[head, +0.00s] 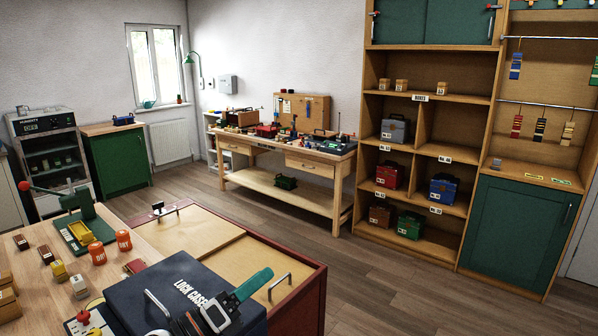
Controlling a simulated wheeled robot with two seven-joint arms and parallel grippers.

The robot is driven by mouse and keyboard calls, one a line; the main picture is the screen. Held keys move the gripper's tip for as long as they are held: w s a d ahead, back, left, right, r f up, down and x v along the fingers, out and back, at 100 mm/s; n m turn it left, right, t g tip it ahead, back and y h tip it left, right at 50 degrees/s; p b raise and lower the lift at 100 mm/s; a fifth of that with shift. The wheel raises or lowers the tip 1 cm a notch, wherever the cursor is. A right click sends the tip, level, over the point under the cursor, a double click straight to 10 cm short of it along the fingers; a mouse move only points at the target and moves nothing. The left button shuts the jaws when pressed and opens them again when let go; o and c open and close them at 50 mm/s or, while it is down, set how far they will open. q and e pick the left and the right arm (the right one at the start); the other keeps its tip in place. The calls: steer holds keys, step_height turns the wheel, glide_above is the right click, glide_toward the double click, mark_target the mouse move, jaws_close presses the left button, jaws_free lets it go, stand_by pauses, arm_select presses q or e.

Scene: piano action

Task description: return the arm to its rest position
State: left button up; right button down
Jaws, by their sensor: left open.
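My left gripper (222,306) is at the bottom of the head view, low over the dark blue box marked LOCK CASE (172,288). It shows dark grey parts, a pale square and a long teal part that points up and right. It is open, and I see nothing held in it. I cannot tell whether it touches the box. Most of its arm is hidden below the frame edge. My right gripper is not in view.
The box stands by a red-edged bench (315,290) with metal handles. On the left, a wooden table (150,262) holds a green press (85,215), two orange jars (97,252) and small blocks. A workbench (320,165) and shelves (455,110) stand beyond clear floor (380,285).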

arm_select(q)
steer(key=s+a+f+n+t+y, duration=0.1)
steer(key=s+a+f+n+y, duration=0.2)
steer(key=a+f+n+y, duration=0.7)
steer(key=s+a+f+n+t+y, duration=0.1)
steer(key=s+f+n+y, duration=0.4)
steer(key=n, duration=1.1)
steer(key=s+a+f+n+g+y, duration=0.1)
steer(key=s+f+n+g, duration=0.45)
steer(key=s, duration=0.55)
steer(key=s+a+f+n+g, duration=0.1)
steer(key=s+f+n+g, duration=0.45)
steer(key=s, duration=0.55)
step_height(320, 180, down, 33)
steer(key=s+m+g+b, duration=0.2)
steer(key=b, duration=0.4)
steer(key=s+a+f+b, duration=0.1)
steer(key=s+f+b, duration=0.1)
steer(key=s+f, duration=0.6)
steer(key=s+a+f+g+b, duration=0.1)
steer(key=s+f+b, duration=0.1)
steer(key=s+f, duration=0.6)
step_height(320, 180, down, 4)
steer(key=shift+a+r+g, duration=0.1)
steer(key=shift+a+g, duration=0.2)
steer(key=shift+a, duration=0.05)
